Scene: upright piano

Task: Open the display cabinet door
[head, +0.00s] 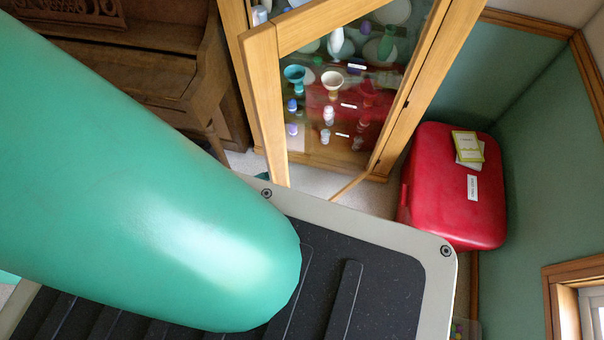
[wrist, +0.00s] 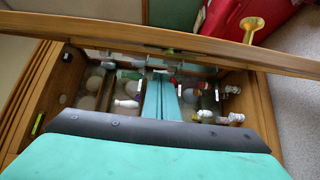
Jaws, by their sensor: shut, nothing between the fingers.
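The display cabinet (head: 328,160) is wooden, with glassware and small figures on its shelves. Its glass door (head: 266,105) stands partly open, its free left edge swung out from the cabinet toward me. In the wrist view the door's frame (wrist: 170,42) crosses the top, with a brass knob (wrist: 253,27) on its outer side. My gripper (wrist: 162,84) is shut and empty, its two teal fingers together. It appears on the cabinet side of the door frame, in front of the shelves. Whether it touches the door I cannot tell. In the head view my arm hides the gripper.
A red suitcase (head: 455,190) with papers on it stands right of the cabinet, by the green wall. A wooden upright piano (head: 160,60) stands to the left. Some pale floor (head: 375,198) shows between the cabinet and my base.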

